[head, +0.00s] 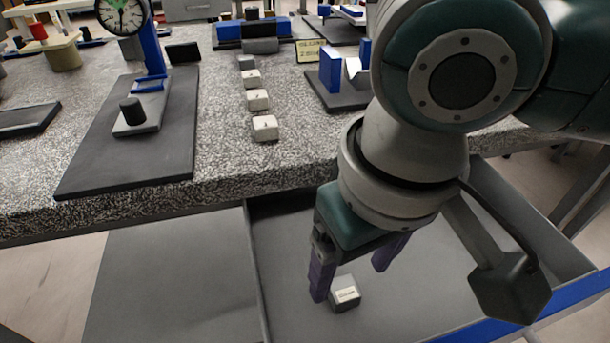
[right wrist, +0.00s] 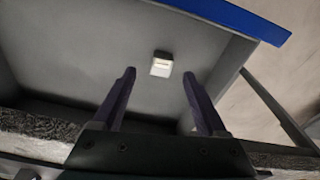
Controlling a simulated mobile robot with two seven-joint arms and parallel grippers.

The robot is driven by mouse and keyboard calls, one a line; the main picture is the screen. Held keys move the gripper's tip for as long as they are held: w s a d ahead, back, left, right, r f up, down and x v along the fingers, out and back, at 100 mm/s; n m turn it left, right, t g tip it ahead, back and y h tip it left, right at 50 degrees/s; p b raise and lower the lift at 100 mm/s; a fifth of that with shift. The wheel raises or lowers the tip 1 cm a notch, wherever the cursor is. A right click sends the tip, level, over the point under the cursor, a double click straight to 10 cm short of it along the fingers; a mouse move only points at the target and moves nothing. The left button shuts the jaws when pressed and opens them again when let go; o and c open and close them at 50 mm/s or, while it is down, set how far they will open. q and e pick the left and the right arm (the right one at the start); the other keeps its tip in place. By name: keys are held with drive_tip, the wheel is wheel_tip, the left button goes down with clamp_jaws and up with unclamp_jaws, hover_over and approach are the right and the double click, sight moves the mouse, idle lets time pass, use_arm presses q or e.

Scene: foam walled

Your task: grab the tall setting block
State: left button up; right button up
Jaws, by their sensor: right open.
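A small grey block with a pale label (head: 344,293) lies in an open grey drawer below the speckled table. I take it to be the setting block; its height is hard to judge. It also shows in the right wrist view (right wrist: 161,64), beyond and between the fingertips. My right gripper (head: 352,278) is open over the drawer, its purple fingers pointing down, with one fingertip close beside the block in the head view. In the right wrist view the open fingers (right wrist: 158,76) hold nothing. My left gripper is not in view.
The grey drawer (head: 415,290) has raised walls and a blue front edge. The speckled table edge is close behind my right arm. Several small labelled blocks (head: 264,128) stand in a row on the table. A dial gauge stand (head: 125,160) is at the left.

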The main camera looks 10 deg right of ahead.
sight(345, 289)
wheel_tip(345, 289, down, 4)
drive_tip(key=shift+w+a+r+b, duration=0.1)
drive_tip(key=shift+w+b, duration=0.05)
drive_tip(key=shift+b, duration=0.4)
clamp_jaws()
idle(0.3)
